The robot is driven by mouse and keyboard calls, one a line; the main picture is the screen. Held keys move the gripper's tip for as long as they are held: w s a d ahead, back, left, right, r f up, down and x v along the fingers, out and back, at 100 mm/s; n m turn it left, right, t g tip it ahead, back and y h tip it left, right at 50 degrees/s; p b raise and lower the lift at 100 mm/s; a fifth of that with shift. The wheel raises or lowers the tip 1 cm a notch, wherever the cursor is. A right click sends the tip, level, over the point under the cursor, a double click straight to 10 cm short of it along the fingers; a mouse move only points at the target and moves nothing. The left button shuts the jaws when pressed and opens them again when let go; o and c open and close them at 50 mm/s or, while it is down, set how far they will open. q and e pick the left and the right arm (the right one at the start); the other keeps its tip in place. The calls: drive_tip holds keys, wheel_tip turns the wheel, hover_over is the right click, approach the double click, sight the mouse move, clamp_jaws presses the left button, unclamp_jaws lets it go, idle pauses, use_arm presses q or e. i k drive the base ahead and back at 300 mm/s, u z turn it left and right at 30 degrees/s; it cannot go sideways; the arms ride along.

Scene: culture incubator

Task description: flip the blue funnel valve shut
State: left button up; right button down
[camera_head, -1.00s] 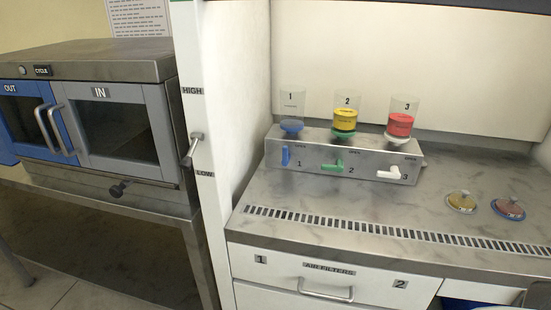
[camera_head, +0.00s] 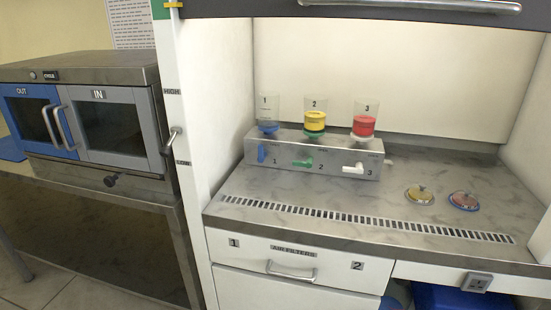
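The blue funnel valve (camera_head: 261,153) is a small blue handle on the front of the metal manifold (camera_head: 340,158), beside the number 1. Its handle stands upright. Above it sits funnel 1 (camera_head: 268,108), a clear cup on a blue base, which looks empty. The green valve handle (camera_head: 302,163) and the white valve handle (camera_head: 353,169) both lie sideways. Funnel 2 (camera_head: 315,121) holds yellow contents and funnel 3 (camera_head: 364,125) holds red contents. Neither of my grippers shows in this view.
The manifold stands at the back of a marbled bench (camera_head: 300,200) inside a hood with a raised sash (camera_head: 400,8). Two lidded dishes, yellow (camera_head: 419,195) and red-blue (camera_head: 464,201), lie at right. A slotted grille (camera_head: 370,219) runs along the front. A hood post (camera_head: 185,120) stands left.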

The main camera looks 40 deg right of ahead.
sight(262, 154)
drive_tip(key=z, duration=1.1)
